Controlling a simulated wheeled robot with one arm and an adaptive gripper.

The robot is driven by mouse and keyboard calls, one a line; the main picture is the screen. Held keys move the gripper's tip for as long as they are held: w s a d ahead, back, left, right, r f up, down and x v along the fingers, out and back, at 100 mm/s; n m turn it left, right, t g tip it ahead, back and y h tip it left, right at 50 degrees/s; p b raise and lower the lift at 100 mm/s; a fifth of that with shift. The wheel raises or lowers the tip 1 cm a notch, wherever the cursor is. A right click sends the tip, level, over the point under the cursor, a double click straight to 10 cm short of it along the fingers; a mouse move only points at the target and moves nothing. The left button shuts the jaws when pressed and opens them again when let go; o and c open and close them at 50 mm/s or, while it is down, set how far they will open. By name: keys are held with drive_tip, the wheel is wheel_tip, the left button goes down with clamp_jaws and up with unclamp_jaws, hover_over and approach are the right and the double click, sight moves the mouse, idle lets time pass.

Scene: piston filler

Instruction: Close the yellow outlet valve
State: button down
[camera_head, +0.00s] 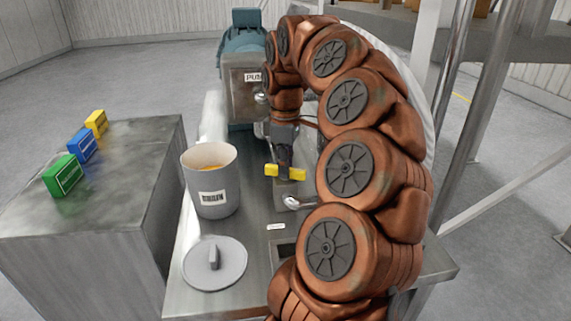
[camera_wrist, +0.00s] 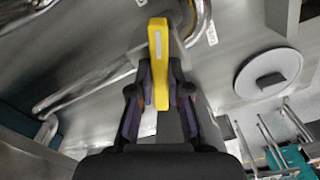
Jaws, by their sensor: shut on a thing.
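The yellow outlet valve handle (camera_head: 271,170) shows in the head view on the machine, right of the grey bucket. In the wrist view the yellow handle (camera_wrist: 158,50) is a long bar with a pale stripe, running down between my fingers. My gripper (camera_head: 284,172) reaches down onto the handle from above. In the wrist view my gripper (camera_wrist: 161,88) has its fingers on both sides of the bar, shut on it. My fingers hide part of the handle in both views.
A grey labelled bucket (camera_head: 211,185) with orange contents stands left of the valve. A round lid (camera_head: 215,268) lies in front of it. Green (camera_head: 63,177), blue (camera_head: 83,146) and yellow (camera_head: 96,122) boxes sit on the left cabinet (camera_head: 130,160). A pump unit (camera_head: 245,85) stands behind.

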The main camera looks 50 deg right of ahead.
drive_tip(key=n+p, duration=0.1)
drive_tip(key=n, duration=0.3)
drive_tip(key=shift+n, duration=0.4)
idle(0.4)
drive_tip(key=c, duration=1.1)
unclamp_jaws()
drive_tip(key=shift+r, duration=3.7)
